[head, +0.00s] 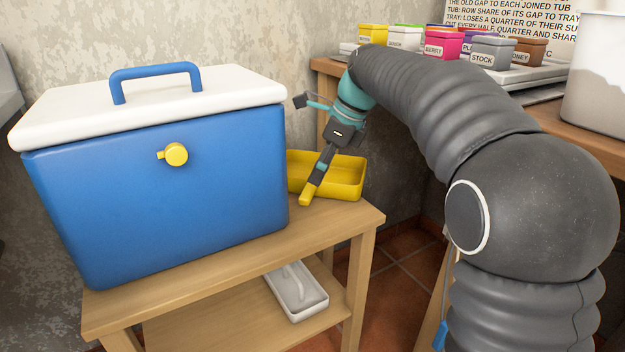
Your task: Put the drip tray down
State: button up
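A shallow yellow tray (345,178), which looks like the drip tray, is at the right end of the small wooden table (365,217), just right of the blue cooler (150,195). It looks level; I cannot tell whether it rests on the tabletop or is slightly above it. My gripper (318,172) reaches down to the tray's near left side. A yellow piece at its lower tip overlaps the tray, and I cannot tell whether it is gripper or tray. The grip itself is not clear. The cooler hides the tray's left end.
The cooler has a white lid (190,100) and yellow tap (176,154). A white tray (296,291) lies on the lower shelf (220,315). Labelled tubs (443,43) and a white bucket (597,75) stand on the right bench. The table's front strip is bare.

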jog(key=v, duration=0.5)
jog(key=s+d+f+n+t+h, duration=0.1)
jog(key=s+d+n, duration=0.4)
jog(key=s, duration=0.3)
jog(key=s+d+f+n+t+h, duration=0.1)
jog(key=s+d+f+n+t, duration=0.1)
jog(key=s+d+n, duration=0.4)
jog(key=s+d+f+n+t+h, duration=0.1)
jog(key=s+d+f+n, duration=0.1)
jog(key=s+f+n, duration=0.2)
jog(key=s+d+f+n+h, duration=0.1)
jog(key=s+d+f+n, duration=0.2)
jog(key=s, duration=0.8)
notch_tip(320, 180, down, 4)
jog(key=shift+s+r+n+t+p, duration=0.1)
jog(key=shift+s+n+t+p, duration=0.3)
jog(key=shift+n, duration=0.7)
notch_tip(320, 180, up, 4)
jog(key=p, duration=0.4)
